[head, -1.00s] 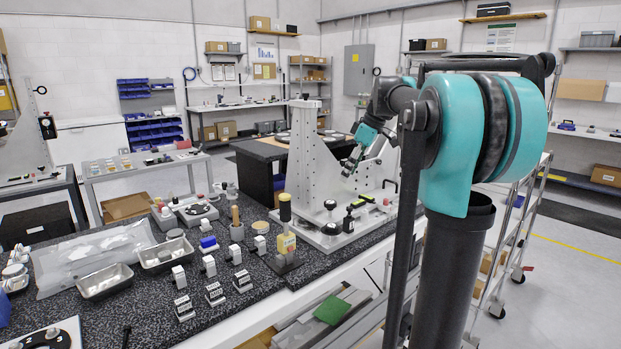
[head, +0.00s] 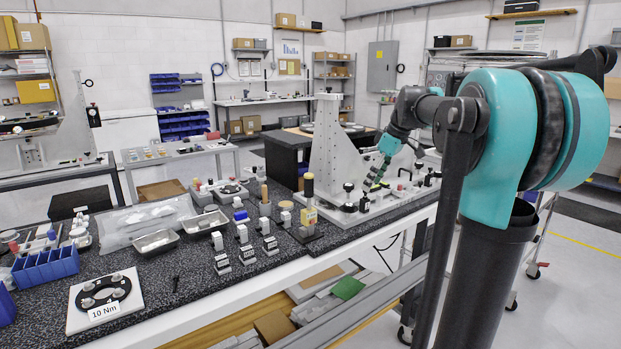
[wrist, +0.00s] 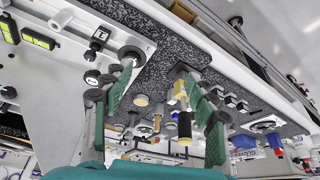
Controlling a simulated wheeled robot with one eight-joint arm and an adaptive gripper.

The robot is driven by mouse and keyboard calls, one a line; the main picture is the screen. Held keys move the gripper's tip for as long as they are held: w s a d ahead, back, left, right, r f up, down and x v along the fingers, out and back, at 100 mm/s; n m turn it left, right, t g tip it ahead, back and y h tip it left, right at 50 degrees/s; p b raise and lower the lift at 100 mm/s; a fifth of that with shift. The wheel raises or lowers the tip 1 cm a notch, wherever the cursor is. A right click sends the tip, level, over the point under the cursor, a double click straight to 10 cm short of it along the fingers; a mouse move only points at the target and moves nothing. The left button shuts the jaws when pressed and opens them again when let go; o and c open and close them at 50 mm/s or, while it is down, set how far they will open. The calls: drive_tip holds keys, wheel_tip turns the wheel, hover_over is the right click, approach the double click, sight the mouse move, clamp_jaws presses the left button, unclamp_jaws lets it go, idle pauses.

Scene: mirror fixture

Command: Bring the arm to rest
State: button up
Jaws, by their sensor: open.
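My arm shows at the right of the head view, stretching back over the bench, with a teal joint in front. My gripper (head: 374,181) is beside the right face of the tall grey fixture (head: 335,140), above its base plate. I cannot tell in the head view whether it touches anything. In the wrist view my gripper (wrist: 156,66) has its two green-padded fingers spread wide with no object held between them. A yellow-and-black post (wrist: 183,108) shows beyond the fingers, close to the right one in the picture.
The dark speckled bench (head: 200,270) carries several small white blocks, metal trays (head: 206,222), a blue bin (head: 45,266) and a white plate marked 10 Nm (head: 105,300). A yellow-labelled post (head: 308,200) stands left of my gripper.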

drive_tip(key=s+f+m+t+h, duration=0.2)
drive_tip(key=s+f+m, duration=0.9)
drive_tip(key=s+f, duration=1.5)
wheel_tip(320, 180, down, 4)
drive_tip(key=shift+s+d+f+h, duration=0.15)
drive_tip(key=shift+s+h, duration=0.25)
drive_tip(key=shift+h, duration=0.4)
